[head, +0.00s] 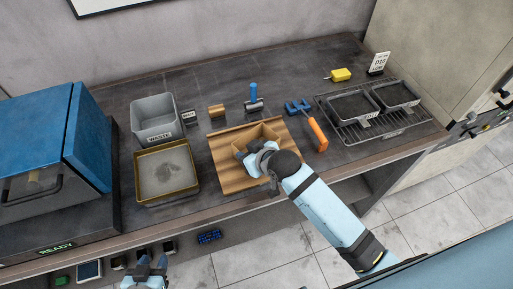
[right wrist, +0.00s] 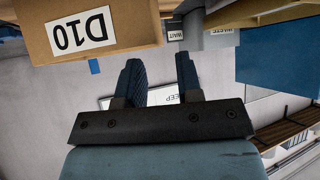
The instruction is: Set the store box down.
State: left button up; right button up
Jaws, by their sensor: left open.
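The store box (head: 268,131), an open tan wooden box, is on or just above a wooden board (head: 230,181) in the middle of the bench in the head view. Its D10 face (right wrist: 125,40) shows upside down in the right wrist view. My right gripper (head: 252,155) is at the box's near left side and hides part of it. In the right wrist view its dark fingers (right wrist: 160,68) stand apart with a clear gap and nothing seen between them. My left gripper (head: 150,263) is open and empty, low in front of the bench.
A grey waste bin (head: 154,131) and a brass-rimmed tray (head: 140,179) stand left of the board. A blue oven (head: 40,130) is far left.

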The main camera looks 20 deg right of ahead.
jog(key=p+x, duration=0.1)
jog(key=x, duration=0.4)
jog(key=shift+f, duration=0.3)
grip_shut()
